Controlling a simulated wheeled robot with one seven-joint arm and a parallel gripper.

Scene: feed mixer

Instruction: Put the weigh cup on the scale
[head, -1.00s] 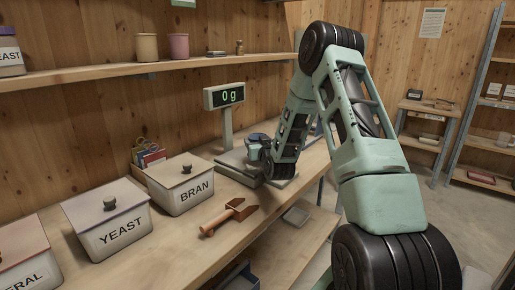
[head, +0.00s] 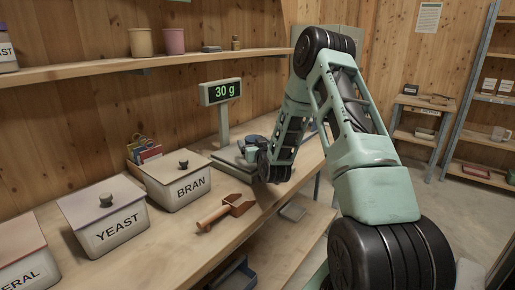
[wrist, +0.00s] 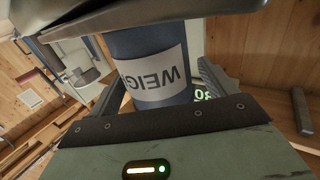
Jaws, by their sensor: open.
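The weigh cup (wrist: 155,75) is blue with a white label reading "WEIG…", upside down in the wrist view. It stands between the two fingers of my gripper (wrist: 162,88), which are open, with a gap showing at the right finger. In the head view my gripper (head: 254,154) is low over the scale (head: 229,157), a flat grey plate on the bench. The scale's display (head: 225,92) on its post reads 30 g. My gripper and wrist hide most of the cup and part of the plate there, so the cup's base cannot be seen.
A scoop with a wooden handle (head: 226,209) lies on the bench in front of the scale. The bran bin (head: 182,190) and yeast bin (head: 113,228) stand to the left. A wall shelf (head: 130,67) runs above. Bare bench (head: 170,250) lies at the front.

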